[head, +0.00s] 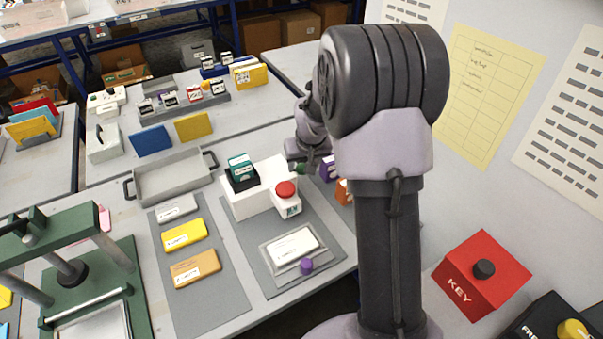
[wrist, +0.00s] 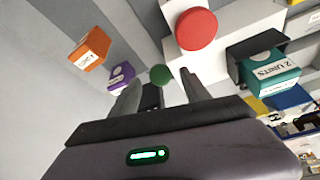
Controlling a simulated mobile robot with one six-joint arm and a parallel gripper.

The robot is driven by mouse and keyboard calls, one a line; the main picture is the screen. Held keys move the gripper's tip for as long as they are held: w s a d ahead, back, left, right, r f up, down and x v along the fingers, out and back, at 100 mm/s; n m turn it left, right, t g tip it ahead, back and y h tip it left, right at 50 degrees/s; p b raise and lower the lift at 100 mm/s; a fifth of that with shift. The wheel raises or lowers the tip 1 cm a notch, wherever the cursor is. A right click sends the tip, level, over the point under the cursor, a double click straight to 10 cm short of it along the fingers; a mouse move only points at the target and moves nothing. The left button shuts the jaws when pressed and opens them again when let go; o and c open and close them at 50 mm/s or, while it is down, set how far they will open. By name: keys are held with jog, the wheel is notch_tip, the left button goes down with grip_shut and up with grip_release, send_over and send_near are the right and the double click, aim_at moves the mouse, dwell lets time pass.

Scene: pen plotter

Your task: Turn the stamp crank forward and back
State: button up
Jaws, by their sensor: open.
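The white stamp machine (head: 252,196) stands on the grey mat, with a red button (head: 286,189) and a teal block in a black holder (head: 241,174). A small green knob (head: 300,168), which looks like the crank's handle, is at its right rear side. In the wrist view the green knob (wrist: 160,75) shows just beyond and between the fingertips. My gripper (wrist: 160,90) is open around a dark part below the knob; I cannot tell whether it touches. In the head view my arm partly hides the gripper (head: 298,160) and the crank.
An orange block (wrist: 90,48) and a purple block (wrist: 121,77) stand close to my gripper. A clear tray with a white card (head: 292,246) lies in front of the machine. A grey tray (head: 173,178) is to its left. A wall with papers (head: 487,90) is at the right.

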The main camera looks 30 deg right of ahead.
aim_at(303, 167)
jog(key=b+x, duration=0.1)
jog(key=x, duration=0.3)
jog(key=shift+w+f, duration=0.15)
grip_shut()
dwell(1.3)
